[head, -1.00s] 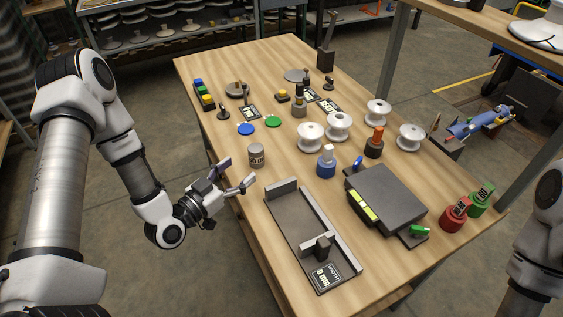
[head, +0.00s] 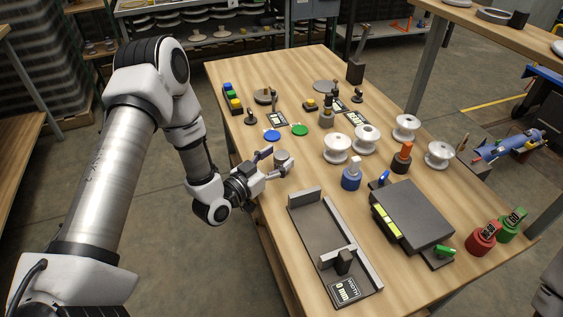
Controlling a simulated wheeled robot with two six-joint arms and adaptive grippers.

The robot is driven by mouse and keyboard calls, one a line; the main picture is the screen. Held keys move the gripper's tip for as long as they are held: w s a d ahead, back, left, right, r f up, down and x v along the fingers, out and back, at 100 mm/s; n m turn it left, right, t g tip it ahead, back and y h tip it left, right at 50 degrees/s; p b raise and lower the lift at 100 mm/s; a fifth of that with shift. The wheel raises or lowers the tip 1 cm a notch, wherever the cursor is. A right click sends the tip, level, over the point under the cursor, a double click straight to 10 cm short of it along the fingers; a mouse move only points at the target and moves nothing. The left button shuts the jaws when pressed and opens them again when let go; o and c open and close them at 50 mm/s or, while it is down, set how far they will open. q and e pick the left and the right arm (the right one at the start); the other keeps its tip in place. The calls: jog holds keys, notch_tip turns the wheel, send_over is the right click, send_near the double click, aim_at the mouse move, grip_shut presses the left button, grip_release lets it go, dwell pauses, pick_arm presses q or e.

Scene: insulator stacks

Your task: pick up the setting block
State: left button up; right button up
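A small grey cylinder (head: 282,159) stands upright near the table's left edge. My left gripper (head: 277,161) is there with its fingers apart, one on the cylinder's far side and one on its near side. The fingers partly hide the cylinder, and I cannot tell whether they touch it. No part is clearly marked as the setting block. My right gripper is out of view.
White spools (head: 337,148) stand mid-table beside a blue-based part (head: 352,174) and a dark box (head: 412,215). Blue (head: 272,135) and green (head: 299,130) discs lie beyond the cylinder. Red (head: 481,239) and green (head: 512,225) parts stand at the right edge.

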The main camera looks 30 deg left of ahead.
pick_arm(q)
grip_shut()
jog(key=shift+r, duration=0.15)
